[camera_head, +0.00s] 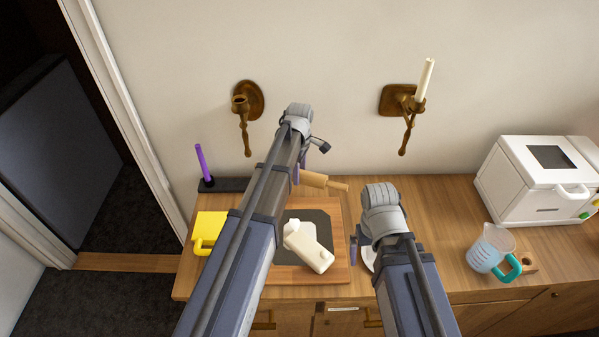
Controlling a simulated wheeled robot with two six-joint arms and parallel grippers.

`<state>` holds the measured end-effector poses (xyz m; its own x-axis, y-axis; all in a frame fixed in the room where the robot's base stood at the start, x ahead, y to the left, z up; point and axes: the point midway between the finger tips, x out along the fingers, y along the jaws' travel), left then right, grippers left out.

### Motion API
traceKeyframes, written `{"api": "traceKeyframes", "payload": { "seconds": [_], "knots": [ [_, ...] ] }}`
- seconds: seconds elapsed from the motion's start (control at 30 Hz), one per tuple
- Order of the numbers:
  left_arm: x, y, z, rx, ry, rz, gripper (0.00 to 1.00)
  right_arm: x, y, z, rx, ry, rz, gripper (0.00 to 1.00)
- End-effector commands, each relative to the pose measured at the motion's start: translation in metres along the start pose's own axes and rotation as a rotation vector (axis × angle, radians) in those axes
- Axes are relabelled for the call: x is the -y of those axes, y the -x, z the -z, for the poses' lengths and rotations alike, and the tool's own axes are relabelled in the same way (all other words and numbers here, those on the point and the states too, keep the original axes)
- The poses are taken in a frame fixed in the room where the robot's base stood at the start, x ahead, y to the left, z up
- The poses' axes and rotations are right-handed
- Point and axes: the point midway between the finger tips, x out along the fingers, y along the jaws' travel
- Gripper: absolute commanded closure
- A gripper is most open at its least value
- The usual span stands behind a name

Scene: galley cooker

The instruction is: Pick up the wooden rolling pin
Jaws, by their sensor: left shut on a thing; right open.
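The wooden rolling pin (316,180) is near the back of the counter, at the far edge of the cutting board (338,262). Its right end and handle show; its left part is hidden behind my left gripper and arm. My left gripper (303,170) is shut on the rolling pin. I cannot tell whether the pin is clear of the surface. My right gripper (354,250) is open, to the right of the cutting board and apart from the pin. Its fingers are mostly hidden by its own wrist.
A cream carton-like object (310,248) lies on a dark sheet on the board. A yellow item (207,228) and purple stick (202,163) are left. A measuring jug (490,248) and white appliance (535,185) are right. Wall sconces (400,101) stick out behind. Counter between board and jug is fairly clear.

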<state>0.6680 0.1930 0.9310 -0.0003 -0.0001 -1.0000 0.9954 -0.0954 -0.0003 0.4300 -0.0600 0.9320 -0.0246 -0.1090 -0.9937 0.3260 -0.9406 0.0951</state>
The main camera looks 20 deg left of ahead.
Motion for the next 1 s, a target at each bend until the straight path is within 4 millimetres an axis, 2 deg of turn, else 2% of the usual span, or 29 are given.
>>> {"api": "traceKeyframes", "payload": {
  "seconds": [0.03,0.13,0.2,0.6,0.8,1.0],
  "knots": [
    [0.0,0.014,0.0,0.0,0.0,0.0,1.0,-0.001,0.014,-0.001,0.0,0.0,0.0,0.0],
    [0.0,0.027,0.0,0.0,0.0,0.0,1.0,-0.003,0.027,-0.002,0.0,0.0,0.0,0.0],
    [0.022,0.018,-0.008,0.0,-0.001,0.0,1.0,-0.002,0.018,-0.001,0.0,0.0,0.0,0.0],
    [0.11,0.018,-0.042,0.0,-0.001,0.0,1.0,-0.002,0.018,-0.001,0.0,0.0,0.0,0.0],
    [0.145,0.018,-0.056,0.0,-0.001,0.0,1.0,-0.002,0.018,-0.001,0.0,0.0,0.0,0.0],
    [0.169,0.018,-0.066,0.0,-0.001,0.0,1.0,-0.002,0.018,-0.001,0.0,0.0,0.0,0.0]
  ]
}}
